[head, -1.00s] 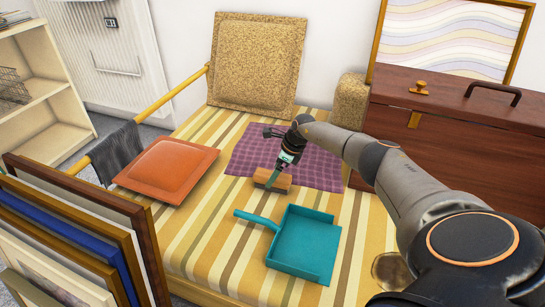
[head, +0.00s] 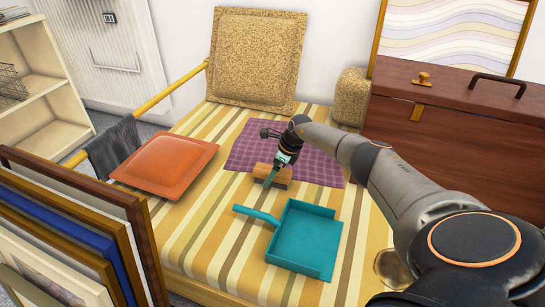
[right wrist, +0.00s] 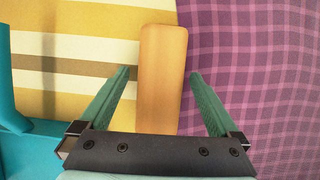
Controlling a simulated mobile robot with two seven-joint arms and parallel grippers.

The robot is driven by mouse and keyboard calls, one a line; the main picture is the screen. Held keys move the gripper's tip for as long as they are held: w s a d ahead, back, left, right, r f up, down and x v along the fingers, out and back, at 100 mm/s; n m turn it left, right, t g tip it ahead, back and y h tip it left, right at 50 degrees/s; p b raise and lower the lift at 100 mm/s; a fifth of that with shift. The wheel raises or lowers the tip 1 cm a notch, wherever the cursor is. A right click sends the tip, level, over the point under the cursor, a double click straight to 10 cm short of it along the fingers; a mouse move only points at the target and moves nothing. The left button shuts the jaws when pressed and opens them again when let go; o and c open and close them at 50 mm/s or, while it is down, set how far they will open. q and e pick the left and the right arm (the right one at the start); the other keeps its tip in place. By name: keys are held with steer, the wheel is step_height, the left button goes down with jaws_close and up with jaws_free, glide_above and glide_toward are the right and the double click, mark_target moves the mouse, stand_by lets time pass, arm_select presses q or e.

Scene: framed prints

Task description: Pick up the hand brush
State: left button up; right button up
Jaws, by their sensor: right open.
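The hand brush (head: 284,174) lies on the striped daybed, at the near edge of the purple checked cloth. Only its wooden block shows in the head view, partly hidden by my right gripper (head: 270,175). In the right wrist view the tan wooden brush (right wrist: 163,75) lies between the two open teal fingers of my right gripper (right wrist: 160,75), with a gap on each side. Its lower end is hidden behind the gripper body. My left gripper is in neither view.
A teal dustpan (head: 305,238) lies just nearer on the striped cover (head: 215,250). An orange cushion (head: 165,165) is to the left, and the purple cloth (head: 318,165) lies beyond the brush. Framed prints (head: 75,235) stand at near left; a wooden chest (head: 455,140) is at right.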

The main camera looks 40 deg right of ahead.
stand_by(0.3)
jaws_close()
stand_by(0.7)
